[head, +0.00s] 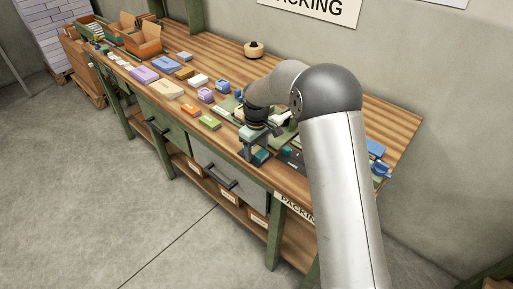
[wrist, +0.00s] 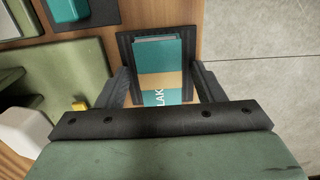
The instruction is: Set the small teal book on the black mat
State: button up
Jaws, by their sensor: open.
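The small teal book (wrist: 157,55) has a tan band and white letters. It appears to lie flat on the black mat (wrist: 125,45), whose dark border shows around its far end and sides. My gripper (wrist: 161,80) is open, with one finger on each side of the book and visible space beside it. The near end of the book is hidden by my gripper's body. In the head view my gripper (head: 255,148) points down over the front edge of the bench, with the teal book (head: 261,155) just below it.
A second dark mat (wrist: 103,14) bearing a teal item (wrist: 68,8) lies at upper left in the wrist view. A green pad (wrist: 75,70) is left of my gripper. Several small boxes and books line the wooden bench (head: 215,53). Bare floor (wrist: 260,60) lies beyond the bench edge.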

aim_at(257, 150)
notch_tip(257, 150, up, 11)
jog(key=b, duration=0.1)
jog(key=s+d+r+m, duration=0.2)
jog(key=s+d+r, duration=0.2)
jog(key=s, duration=0.1)
jog(key=s+d+f+m, duration=0.1)
jog(key=s+d, duration=0.3)
jog(key=s, duration=0.5)
jog(key=s+d+f+m, duration=0.1)
jog(key=s+d+m, duration=0.3)
jog(key=s, duration=0.6)
jog(key=s+d+f+m, duration=0.2)
jog(key=s+d+m, duration=0.1)
jog(key=s, duration=0.7)
jog(key=shift+s+d+t, duration=0.15)
jog(key=shift+d+t, duration=0.15)
jog(key=shift+d, duration=0.55)
